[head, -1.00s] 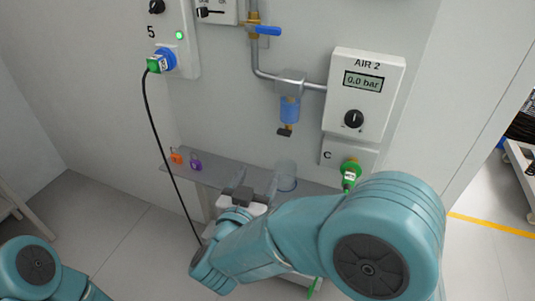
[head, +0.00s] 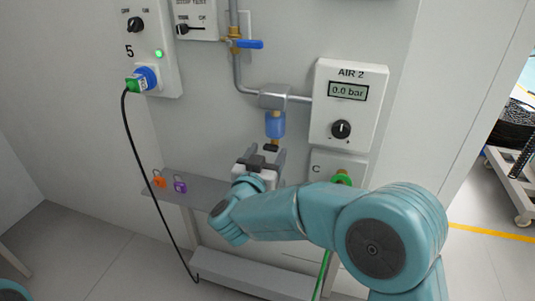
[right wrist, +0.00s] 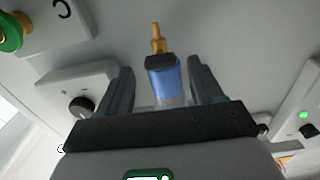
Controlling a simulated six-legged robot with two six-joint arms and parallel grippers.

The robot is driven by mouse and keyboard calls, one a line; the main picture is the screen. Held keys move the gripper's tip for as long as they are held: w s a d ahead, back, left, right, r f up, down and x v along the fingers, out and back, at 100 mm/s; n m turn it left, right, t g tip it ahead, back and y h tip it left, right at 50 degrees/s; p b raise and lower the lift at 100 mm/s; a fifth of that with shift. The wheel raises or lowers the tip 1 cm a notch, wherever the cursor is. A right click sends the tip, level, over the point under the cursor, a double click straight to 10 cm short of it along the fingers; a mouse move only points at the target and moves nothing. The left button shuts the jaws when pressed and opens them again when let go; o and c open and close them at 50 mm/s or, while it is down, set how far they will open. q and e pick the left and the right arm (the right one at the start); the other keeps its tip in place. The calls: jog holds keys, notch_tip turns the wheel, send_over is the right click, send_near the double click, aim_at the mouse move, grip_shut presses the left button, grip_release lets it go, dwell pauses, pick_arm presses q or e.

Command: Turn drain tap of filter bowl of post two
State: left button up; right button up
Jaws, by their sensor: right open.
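The filter bowl (head: 275,124) is blue and hangs from a grey pipe fitting on the wall panel, left of the AIR 2 box. Its dark drain tap (head: 271,147) sits at its lower end. My right gripper (head: 266,156) is open just below and in front of the tap. In the right wrist view, the blue bowl (right wrist: 166,84), the dark tap (right wrist: 160,62) and a brass outlet (right wrist: 157,38) show between the two spread fingers of the right gripper (right wrist: 161,70). I cannot tell whether either finger touches the tap. My left gripper is out of view.
The AIR 2 box (head: 347,105) reads 0.0 bar, with a green connector (head: 342,178) below. A blue-handled valve (head: 248,44) is above the bowl. Orange (head: 159,179) and purple (head: 180,186) padlocks are at the grey shelf (head: 205,192). A black cable (head: 143,185) hangs left.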

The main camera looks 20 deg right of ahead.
jog(key=shift+w+d, duration=0.35)
jog(key=shift+w, duration=0.25)
jog(key=c, duration=1.1)
jog(key=shift+o, duration=0.2)
